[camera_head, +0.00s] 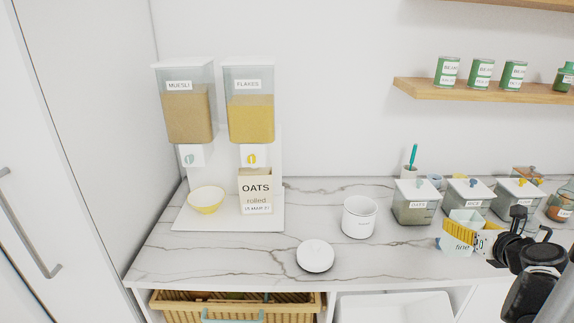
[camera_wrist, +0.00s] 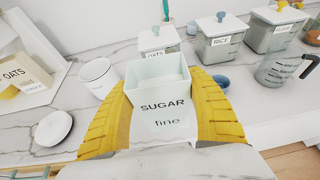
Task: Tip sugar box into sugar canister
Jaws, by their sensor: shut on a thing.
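The sugar box (camera_wrist: 160,105), pale with "SUGAR fine" on its front and an open top, is upright between the yellow fingers of my gripper (camera_wrist: 155,112) in the wrist view. My gripper is shut on it. In the head view the box (camera_head: 463,228) and my gripper (camera_head: 470,238) are at the right, near the counter's front edge. The white canister (camera_head: 359,217) stands open on the counter, left of the box, apart from it; its label is too small to read. A round white lid (camera_head: 315,256) lies in front of it. The canister also shows in the wrist view (camera_wrist: 98,78).
Labelled lidded canisters (camera_head: 415,203) line the counter behind my gripper. A jug (camera_wrist: 283,70) stands at the right. An OATS box (camera_head: 257,191), yellow bowl (camera_head: 206,200) and two dispensers (camera_head: 186,105) are at the left. Counter around the white lid is clear.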

